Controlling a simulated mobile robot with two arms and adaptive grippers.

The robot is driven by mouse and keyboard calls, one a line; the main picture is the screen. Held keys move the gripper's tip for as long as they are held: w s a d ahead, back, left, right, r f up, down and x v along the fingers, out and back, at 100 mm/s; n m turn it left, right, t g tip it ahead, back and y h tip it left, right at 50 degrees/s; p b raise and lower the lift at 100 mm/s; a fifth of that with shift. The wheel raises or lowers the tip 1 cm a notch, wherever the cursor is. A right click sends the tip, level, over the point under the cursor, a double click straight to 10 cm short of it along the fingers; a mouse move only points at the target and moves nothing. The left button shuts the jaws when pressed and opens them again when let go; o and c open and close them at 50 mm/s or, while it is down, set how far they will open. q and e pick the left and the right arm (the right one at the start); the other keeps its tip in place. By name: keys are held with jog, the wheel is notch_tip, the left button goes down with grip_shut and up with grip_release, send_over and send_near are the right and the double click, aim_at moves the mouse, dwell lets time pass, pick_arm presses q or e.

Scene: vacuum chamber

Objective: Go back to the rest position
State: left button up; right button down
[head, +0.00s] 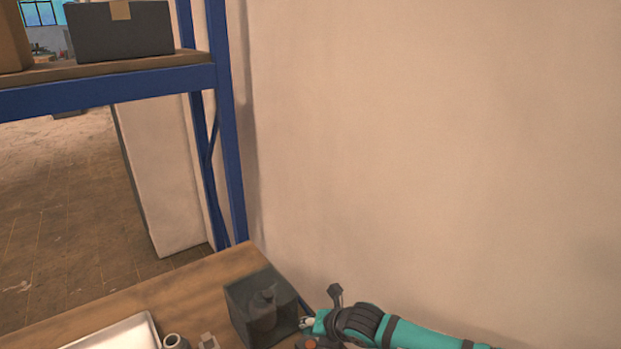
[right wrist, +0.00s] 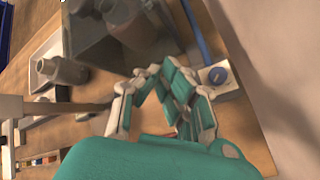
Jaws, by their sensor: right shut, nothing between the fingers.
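My right arm comes in from the lower right in the head view, teal and dark. My right gripper (head: 307,323) is small there, beside the right side of a dark open-fronted chamber box (head: 242,318). In the right wrist view my right gripper (right wrist: 160,88) has its teal and white fingers folded together, with nothing held. The dark chamber (right wrist: 90,40) lies just beyond the fingers. A dark bottle (head: 263,309) is inside the chamber. My left gripper is not in view.
A wooden table (head: 190,297) carries a white tray (head: 115,335) and a grey bottle (right wrist: 62,70). A blue shelf (head: 110,90) stands at left, a bare wall (head: 430,150) behind.

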jog(key=s+a+m+g+y, duration=0.1)
jog(key=s+a+m, duration=0.2)
jog(key=s+m, duration=0.3)
jog(key=s+a+m, duration=0.3)
jog(key=s+m, duration=0.1)
jog(key=s, duration=0.5)
jog(key=s+d+f+m+g+h, duration=0.1)
jog(key=s+d+m+h, duration=0.3)
jog(key=s+d+m, duration=0.75)
jog(key=s+d+f+m+g+h, duration=0.1)
jog(key=s+d+f+m+h, duration=0.15)
jog(key=s+d+m, duration=0.85)
jog(key=d+f+g+b, duration=0.1)
jog(key=d+f+b, duration=0.15)
jog(key=f, duration=1.35)
jog(key=d+f+g+b, duration=0.1)
jog(key=d+f+b, duration=0.15)
jog(key=f, duration=1.35)
jog(key=s+d+f+b, duration=0.2)
jog(key=s+f+b, duration=0.2)
jog(key=s+f, duration=1.1)
notch_tip(320, 180, down, 2)
jog(key=shift+d+f+g+h, duration=0.1)
jog(key=shift+d+g+h, duration=0.05)
jog(key=shift+g+h, duration=0.2)
